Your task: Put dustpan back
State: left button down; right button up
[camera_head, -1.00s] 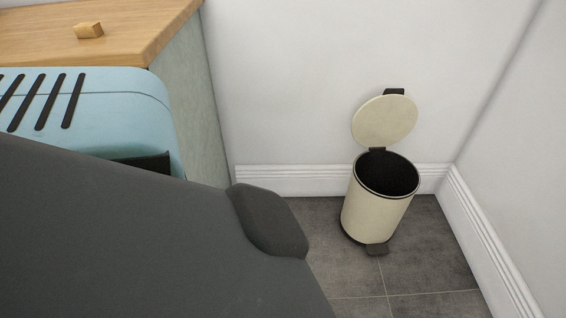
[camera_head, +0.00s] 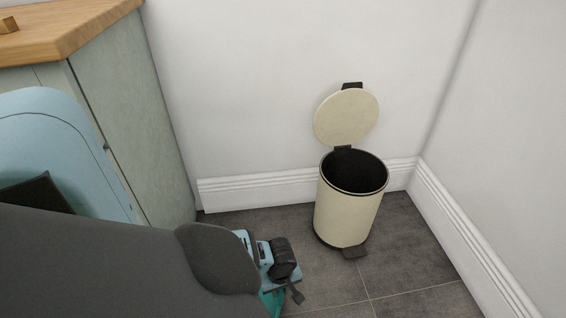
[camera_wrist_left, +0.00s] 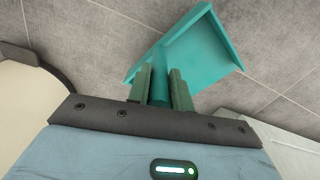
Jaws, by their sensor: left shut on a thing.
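A teal dustpan (camera_wrist_left: 195,52) is in the left wrist view, its tray tilted above the grey floor. My left gripper (camera_wrist_left: 161,90) is shut on its handle, one finger on each side. In the head view only a small teal part of the dustpan (camera_head: 272,302) shows at the bottom edge, below the blue and black wrist parts. My arm hides much of it there, and the fingertips cannot be seen. My right gripper is in neither view.
A cream pedal bin (camera_head: 343,215) stands by the wall with its lid (camera_head: 346,117) up. A green-grey cabinet (camera_head: 125,120) with a wooden worktop (camera_head: 75,30) is at the left. Dark floor tiles (camera_head: 400,240) lie clear right of the bin, up to the white skirting.

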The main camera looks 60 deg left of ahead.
pick_arm(q)
jog(key=f+b, duration=0.2)
jog(key=w+a+f, duration=0.1)
jog(key=shift+b, duration=0.4)
jog(key=shift+f, duration=0.4)
jog(key=c, duration=1.5)
grip_release()
jog(key=shift+c, duration=0.2)
jog(key=shift+o, duration=1.4)
